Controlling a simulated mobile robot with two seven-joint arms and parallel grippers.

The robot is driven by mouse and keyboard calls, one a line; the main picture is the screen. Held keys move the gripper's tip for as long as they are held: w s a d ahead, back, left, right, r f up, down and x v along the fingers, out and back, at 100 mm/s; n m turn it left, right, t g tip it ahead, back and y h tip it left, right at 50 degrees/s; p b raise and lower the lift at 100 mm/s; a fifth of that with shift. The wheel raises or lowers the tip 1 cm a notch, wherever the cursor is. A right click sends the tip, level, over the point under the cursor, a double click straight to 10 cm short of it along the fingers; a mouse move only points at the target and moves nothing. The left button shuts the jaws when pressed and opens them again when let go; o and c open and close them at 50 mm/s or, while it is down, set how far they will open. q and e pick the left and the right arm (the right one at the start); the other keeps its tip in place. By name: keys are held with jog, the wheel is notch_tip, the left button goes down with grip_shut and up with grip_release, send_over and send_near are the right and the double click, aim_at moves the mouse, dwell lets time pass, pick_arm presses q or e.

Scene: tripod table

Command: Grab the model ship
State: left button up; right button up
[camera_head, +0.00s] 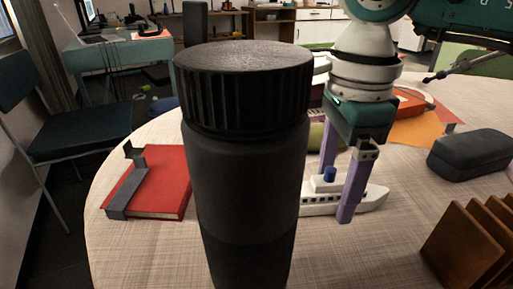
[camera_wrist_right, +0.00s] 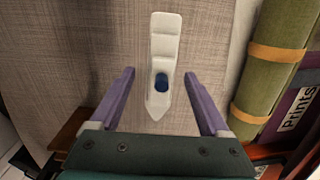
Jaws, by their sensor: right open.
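The model ship (camera_head: 368,199) is white with a blue funnel and sits upright on the round table, right of centre in the head view. A large dark bottle hides its left end. My right gripper (camera_head: 336,190) points down over the ship with its purple fingers apart, one on the near side and one on the far side. In the right wrist view the ship (camera_wrist_right: 164,50) lies between the open fingers (camera_wrist_right: 160,73), with a visible gap on each side. Nothing is held. My left gripper is not in view.
The dark bottle (camera_head: 245,170) stands close in front and blocks the middle. A red book (camera_head: 165,180) with a grey bookend lies left. A dark case (camera_head: 472,152) and a brown wooden rack (camera_head: 470,245) stand right. A green roll (camera_wrist_right: 270,65) lies beside the ship.

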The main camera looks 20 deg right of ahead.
jog(key=shift+f, duration=0.35)
jog(key=shift+c, duration=0.4)
grip_shut()
jog(key=shift+r, duration=0.1)
